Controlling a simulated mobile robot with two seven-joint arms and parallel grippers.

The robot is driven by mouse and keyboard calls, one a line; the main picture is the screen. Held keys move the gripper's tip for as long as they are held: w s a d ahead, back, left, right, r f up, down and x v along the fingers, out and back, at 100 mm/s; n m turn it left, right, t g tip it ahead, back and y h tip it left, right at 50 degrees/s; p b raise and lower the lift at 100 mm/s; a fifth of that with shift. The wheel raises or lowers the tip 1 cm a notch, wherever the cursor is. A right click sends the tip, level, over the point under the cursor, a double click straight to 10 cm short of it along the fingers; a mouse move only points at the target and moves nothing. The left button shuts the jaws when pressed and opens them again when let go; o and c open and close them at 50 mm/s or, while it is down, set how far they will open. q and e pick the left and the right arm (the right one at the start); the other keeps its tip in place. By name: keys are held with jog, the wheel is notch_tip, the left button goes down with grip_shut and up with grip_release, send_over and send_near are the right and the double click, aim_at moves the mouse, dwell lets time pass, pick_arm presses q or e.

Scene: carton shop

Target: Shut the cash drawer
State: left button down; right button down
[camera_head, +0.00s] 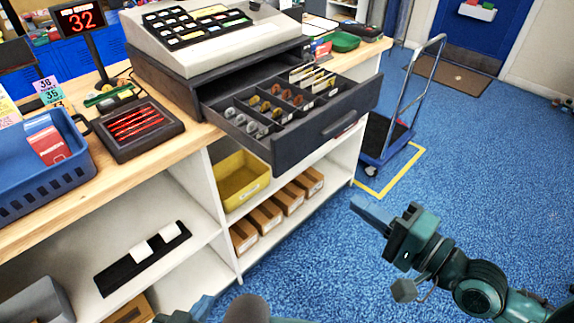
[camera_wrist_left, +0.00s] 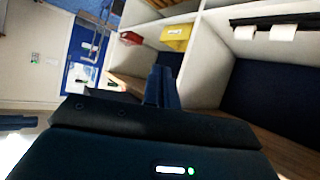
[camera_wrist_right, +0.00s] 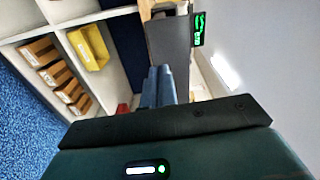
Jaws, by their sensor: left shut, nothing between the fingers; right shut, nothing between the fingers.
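The dark grey cash drawer (camera_head: 290,152) is pulled well out from its housing (camera_head: 170,90) under the cash register (camera_head: 190,45). Coins and notes sit in its compartments, and its front panel has a handle slot. My right gripper (camera_head: 358,205) is shut and empty in front of and below the drawer front, apart from it, over the blue floor. Its closed fingers show in the right wrist view (camera_wrist_right: 160,85), with a dark grey panel beyond them. My left gripper (camera_head: 202,306) is low at the bottom edge, partly cut off; its closed, empty fingers show in the left wrist view (camera_wrist_left: 158,85).
The wooden counter (camera_head: 90,205) carries a blue basket (camera_head: 40,185), a dark tray (camera_head: 135,125) and a display (camera_head: 80,18). Shelves below hold a yellow bin (camera_head: 240,182) and small cartons (camera_head: 268,217). A hand trolley (camera_head: 385,140) stands at the right. Floor before the drawer is clear.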

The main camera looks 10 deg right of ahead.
jog(key=p, duration=0.3)
send_near(289, 156)
jog(key=shift+m, duration=0.3)
jog(key=x, duration=0.5)
jog(key=shift+w+a+r, duration=0.1)
jog(key=shift+w+a, duration=0.05)
jog(key=shift+w, duration=0.15)
jog(key=shift+w+a, duration=0.35)
jog(key=shift+w, duration=0.1)
pick_arm(q)
jog(key=shift+s+a+r+m, duration=0.25)
jog(key=shift+r+m, duration=0.05)
jog(key=shift+r, duration=0.25)
